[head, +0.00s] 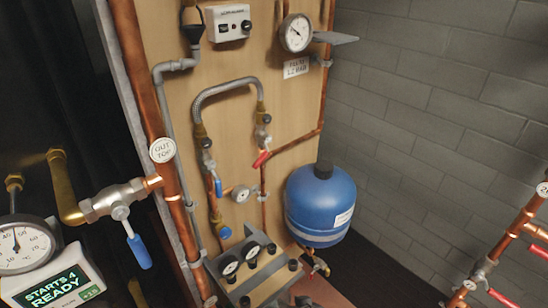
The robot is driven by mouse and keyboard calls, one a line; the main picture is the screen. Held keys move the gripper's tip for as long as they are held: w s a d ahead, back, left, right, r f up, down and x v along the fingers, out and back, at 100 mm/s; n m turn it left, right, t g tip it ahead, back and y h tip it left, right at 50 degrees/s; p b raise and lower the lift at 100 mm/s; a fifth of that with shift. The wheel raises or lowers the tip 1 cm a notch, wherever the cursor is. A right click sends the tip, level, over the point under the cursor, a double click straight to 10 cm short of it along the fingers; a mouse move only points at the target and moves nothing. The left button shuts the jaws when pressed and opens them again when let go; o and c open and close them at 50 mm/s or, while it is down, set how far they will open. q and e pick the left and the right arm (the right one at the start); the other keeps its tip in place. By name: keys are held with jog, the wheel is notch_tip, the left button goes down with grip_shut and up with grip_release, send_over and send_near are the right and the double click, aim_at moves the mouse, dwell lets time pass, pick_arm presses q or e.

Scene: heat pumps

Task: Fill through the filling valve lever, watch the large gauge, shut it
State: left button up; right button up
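The large gauge (296,33) is round and white-faced, high on the wooden board; its reading is too small to tell. A label (296,68) below it appears to read "fill to 1.2 bar". A grey braided hose (225,87) loops between two valves. The right valve has a red lever (262,159), slanting down to the left. The left valve has a blue lever (218,187), hanging down along its pipe. I cannot tell for sure which is the filling valve lever. Neither of my grippers is in view.
A blue vessel (320,203) stands right of the valves. A small gauge (241,193) sits between the pipes. A grey block with dials (252,268) juts out below. A blue-handled valve (138,250) and a display (54,290) are at left; red-levered pipes (503,298) at right.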

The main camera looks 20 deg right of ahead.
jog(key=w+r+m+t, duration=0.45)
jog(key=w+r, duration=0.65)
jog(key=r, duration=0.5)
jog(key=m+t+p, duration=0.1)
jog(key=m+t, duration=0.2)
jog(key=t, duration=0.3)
send_near(261, 163)
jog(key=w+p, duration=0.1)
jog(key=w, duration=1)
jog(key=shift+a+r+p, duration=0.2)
jog(key=shift+p, duration=0.15)
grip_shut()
